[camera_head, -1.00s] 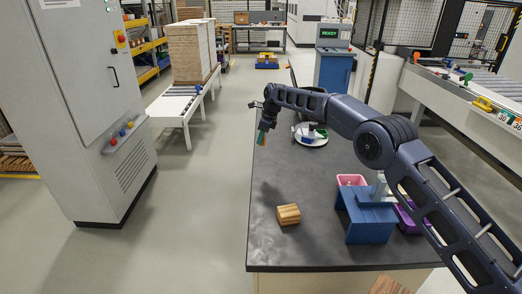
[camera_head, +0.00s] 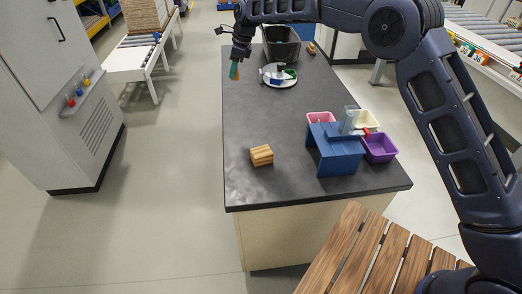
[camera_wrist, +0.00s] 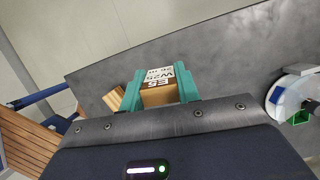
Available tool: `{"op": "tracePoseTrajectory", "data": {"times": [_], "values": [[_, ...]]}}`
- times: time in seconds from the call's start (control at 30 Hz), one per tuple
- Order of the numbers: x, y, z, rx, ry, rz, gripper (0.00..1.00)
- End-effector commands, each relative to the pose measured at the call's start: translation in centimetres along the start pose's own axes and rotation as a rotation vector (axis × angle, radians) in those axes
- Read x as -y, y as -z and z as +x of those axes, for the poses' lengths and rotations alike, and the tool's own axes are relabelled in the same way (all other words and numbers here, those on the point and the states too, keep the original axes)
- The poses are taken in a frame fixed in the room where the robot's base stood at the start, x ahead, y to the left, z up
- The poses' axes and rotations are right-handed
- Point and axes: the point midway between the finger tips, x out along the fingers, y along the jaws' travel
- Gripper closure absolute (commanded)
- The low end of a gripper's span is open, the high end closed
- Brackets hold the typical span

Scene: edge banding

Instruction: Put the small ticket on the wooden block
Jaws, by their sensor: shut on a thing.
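The wooden block (camera_head: 262,155), light brown with darker stripes, lies on the dark table near its left edge. Part of it also shows in the wrist view (camera_wrist: 114,98), behind the left finger. My gripper (camera_head: 234,70) is over the table's far left edge, well beyond the block and above it. In the wrist view its teal fingers (camera_wrist: 160,90) are shut on the small ticket (camera_wrist: 158,77), a white printed face with black characters above a brown part. The ticket's lower part is hidden by my gripper.
A blue stand (camera_head: 335,152) is right of the block, with pink (camera_head: 320,118), cream and purple (camera_head: 381,148) bins around it. A white round dish (camera_head: 279,82) with items and a black bin (camera_head: 288,50) are farther back. The table around the block is clear.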

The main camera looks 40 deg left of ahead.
Motion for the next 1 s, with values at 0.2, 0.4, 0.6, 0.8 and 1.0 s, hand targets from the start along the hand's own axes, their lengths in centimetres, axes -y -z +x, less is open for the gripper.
{"op": "tracePoseTrajectory", "data": {"times": [0.2,0.4,0.6,0.8,1.0], "values": [[-4.7,1.7,-1.7,0.001,-0.009,-0.026,0.89],[-9.5,3.5,-2.8,-0.001,-0.015,-0.053,0.89],[-14.7,5.8,-3.6,-0.009,-0.019,-0.082,0.89],[-18.8,7.9,-4.0,-0.018,-0.02,-0.104,0.89],[-20.7,8.9,-3.9,-0.023,-0.021,-0.115,0.89]]}}
